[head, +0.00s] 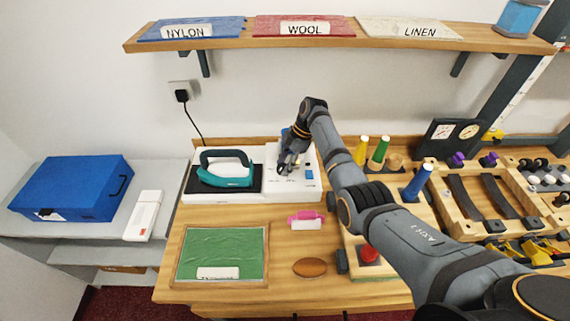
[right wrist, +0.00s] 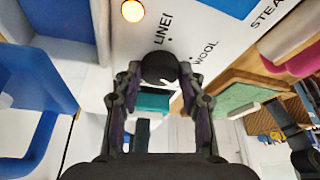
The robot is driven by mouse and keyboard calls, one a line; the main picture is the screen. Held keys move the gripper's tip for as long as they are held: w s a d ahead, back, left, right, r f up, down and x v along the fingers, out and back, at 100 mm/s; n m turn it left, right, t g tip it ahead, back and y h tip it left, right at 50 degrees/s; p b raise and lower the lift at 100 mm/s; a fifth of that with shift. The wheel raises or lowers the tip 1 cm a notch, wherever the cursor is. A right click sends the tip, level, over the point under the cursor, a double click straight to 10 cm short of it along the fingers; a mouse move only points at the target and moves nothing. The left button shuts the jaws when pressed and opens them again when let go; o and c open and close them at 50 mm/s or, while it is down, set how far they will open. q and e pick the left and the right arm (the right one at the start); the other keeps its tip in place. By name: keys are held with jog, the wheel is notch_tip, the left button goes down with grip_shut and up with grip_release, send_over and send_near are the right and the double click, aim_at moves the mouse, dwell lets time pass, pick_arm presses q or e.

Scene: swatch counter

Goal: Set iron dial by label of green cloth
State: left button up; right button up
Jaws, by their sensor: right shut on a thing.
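The green cloth (head: 222,250) lies flat on a board at the front left of the counter. Its white label (head: 217,273) is too small and oblique to read. The teal iron (head: 226,172) rests on its dark pad on the white station. The station's panel (head: 305,159) carries the dark round dial (right wrist: 160,67), with printed words LINEN and WOOL beside it and an orange lamp (right wrist: 132,11) lit. My right gripper (head: 284,168) is shut on the dial, fingers on both sides of it. The dial's pointer cannot be read clearly. My left gripper is out of view.
A shelf above holds blue NYLON (head: 190,30), red WOOL (head: 305,27) and cream LINEN (head: 415,29) swatches. A pink roller (head: 305,216) and a brown oval (head: 310,267) lie on the counter. Thread cones (head: 378,150) stand behind my right arm.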

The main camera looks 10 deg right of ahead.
jog(key=o, duration=1.2)
jog(key=shift+c, duration=0.2)
jog(key=v, duration=1.2)
